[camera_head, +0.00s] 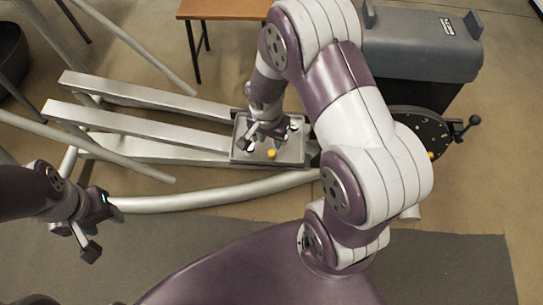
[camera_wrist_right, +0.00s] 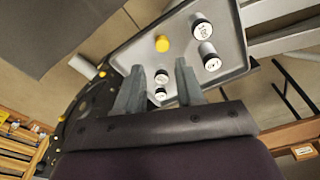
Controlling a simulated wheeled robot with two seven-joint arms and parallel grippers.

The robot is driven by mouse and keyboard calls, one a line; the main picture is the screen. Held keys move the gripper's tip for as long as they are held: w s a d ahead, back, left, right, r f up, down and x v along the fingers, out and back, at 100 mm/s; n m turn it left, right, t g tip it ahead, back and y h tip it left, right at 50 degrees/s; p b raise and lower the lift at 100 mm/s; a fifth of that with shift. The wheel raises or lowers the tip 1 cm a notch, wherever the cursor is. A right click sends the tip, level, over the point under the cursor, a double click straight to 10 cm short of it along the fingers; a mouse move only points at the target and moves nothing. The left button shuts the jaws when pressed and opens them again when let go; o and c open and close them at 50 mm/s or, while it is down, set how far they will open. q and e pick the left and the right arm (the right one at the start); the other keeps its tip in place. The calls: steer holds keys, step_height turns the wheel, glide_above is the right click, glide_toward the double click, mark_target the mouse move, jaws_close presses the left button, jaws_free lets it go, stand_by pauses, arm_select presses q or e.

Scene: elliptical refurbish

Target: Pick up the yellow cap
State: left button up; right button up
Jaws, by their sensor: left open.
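The small yellow cap (camera_head: 272,154) rests in the grey tray (camera_head: 240,155) on the machine. In the right wrist view the yellow cap (camera_wrist_right: 162,44) lies beyond the fingertips, apart from them. My right gripper (camera_head: 265,136) is over the tray, close to the cap. My left gripper (camera_head: 93,224) is open and empty at the far left, well away from the tray.
Larger labelled cylinders (camera_wrist_right: 201,27) stand in the tray beside the yellow cap. A dark round disc (camera_head: 420,130) with a crank and a yellow spot is to the right. Metal rails (camera_head: 150,125) run left of the tray.

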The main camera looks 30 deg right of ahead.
mark_target(271, 153)
step_height(271, 153, down, 3)
steer(key=shift+w+d+b, duration=0.15)
steer(key=shift+b, duration=0.15)
steer(key=f, duration=0.1)
steer(key=f+b, duration=0.1)
steer(key=f, duration=0.1)
steer(key=f+b, duration=0.1)
steer(key=f, duration=0.1)
steer(key=shift+w+d+f, duration=0.15)
steer(key=shift+w+f, duration=0.05)
steer(key=shift+w, duration=0.1)
steer(key=shift+r, duration=0.15)
jaws_close()
